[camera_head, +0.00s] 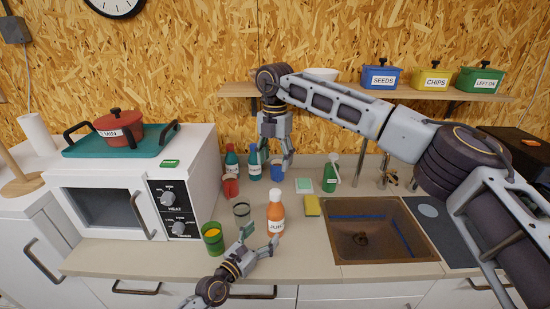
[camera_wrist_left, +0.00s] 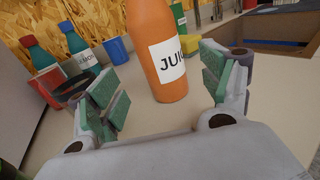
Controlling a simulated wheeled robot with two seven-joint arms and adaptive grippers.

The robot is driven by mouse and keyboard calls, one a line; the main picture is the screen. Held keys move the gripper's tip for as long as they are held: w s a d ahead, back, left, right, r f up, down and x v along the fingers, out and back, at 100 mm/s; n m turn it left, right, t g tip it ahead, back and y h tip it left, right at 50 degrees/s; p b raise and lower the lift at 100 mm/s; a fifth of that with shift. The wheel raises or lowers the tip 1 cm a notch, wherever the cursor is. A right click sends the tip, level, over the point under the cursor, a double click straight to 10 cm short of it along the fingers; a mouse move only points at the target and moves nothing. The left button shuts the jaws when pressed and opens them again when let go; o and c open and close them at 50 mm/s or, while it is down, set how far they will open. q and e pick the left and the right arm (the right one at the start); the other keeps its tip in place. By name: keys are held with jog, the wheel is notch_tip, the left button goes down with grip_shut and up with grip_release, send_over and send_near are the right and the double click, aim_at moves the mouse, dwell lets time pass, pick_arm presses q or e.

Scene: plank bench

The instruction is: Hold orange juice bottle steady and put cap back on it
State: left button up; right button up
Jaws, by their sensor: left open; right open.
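The orange juice bottle (camera_head: 275,218) stands upright on the counter, left of the sink, with a whitish top in the head view. Its label and lower body also show in the left wrist view (camera_wrist_left: 160,30), where its top is cut off. My left gripper (camera_head: 262,239) is open, its green-padded fingers (camera_wrist_left: 158,78) on either side of the bottle in the wrist view, with gaps on both sides. My right gripper (camera_head: 277,162) is open and points down at the back of the counter, by the blue cup (camera_head: 277,173). I cannot make out a separate loose cap.
A clear glass (camera_head: 241,212), a green cup with orange contents (camera_head: 212,239), a red cup (camera_head: 230,187) and teal bottles (camera_head: 232,160) stand left of the juice bottle. A yellow sponge (camera_head: 312,206) and the sink (camera_head: 333,247) are to its right. The microwave (camera_head: 180,180) bounds the left.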

pick_arm(q)
jog(key=shift+v, duration=2.2)
